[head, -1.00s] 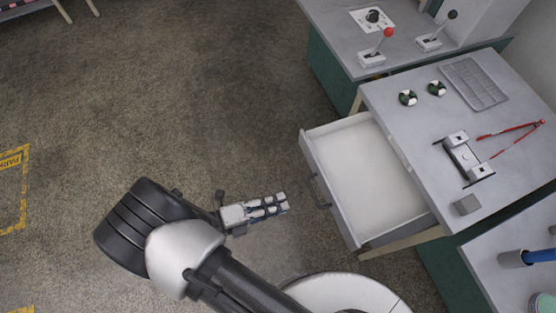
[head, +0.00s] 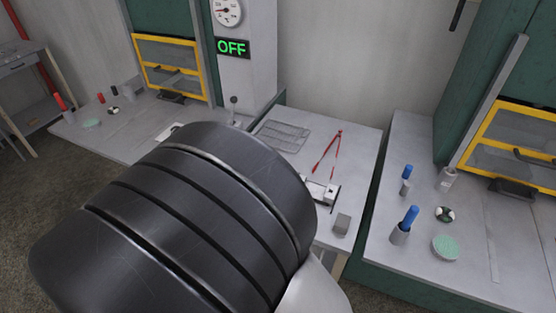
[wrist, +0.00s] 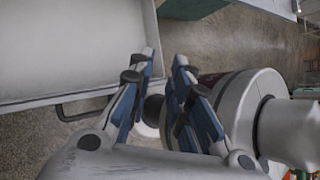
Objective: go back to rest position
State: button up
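In the wrist view, my gripper (wrist: 164,66) is open and empty, its blue-padded fingers a little apart with nothing between them. It points past the pulled-out white drawer (wrist: 40,102), whose dark handle (wrist: 78,116) is left of the fingers. They appear apart. My own pale base fills the right of that view. In the head view, my dark arm link covers the lower left and middle. My gripper and the drawer are hidden there.
In the head view, the middle table holds a wire tray (head: 281,136), red tongs (head: 328,152) and a grey block (head: 342,224). The right bench (head: 480,268) carries blue-handled tools (head: 408,217) and a green disc (head: 445,247). An OFF sign (head: 232,48) is behind.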

jog(key=s+d+r+m+t+y, duration=0.1)
jog(key=s+d+r+m+y, duration=0.1)
jog(key=d+r+m+y, duration=0.2)
jog(key=s+d+r+m+y, duration=0.2)
jog(key=d+r+m+y, duration=0.2)
jog(key=d+r+m, duration=0.7)
jog(key=d+m, duration=0.6)
jog(key=m, duration=0.7)
jog(key=shift+d+r+m+t, duration=0.3)
jog(key=shift+d+m+t, duration=0.1)
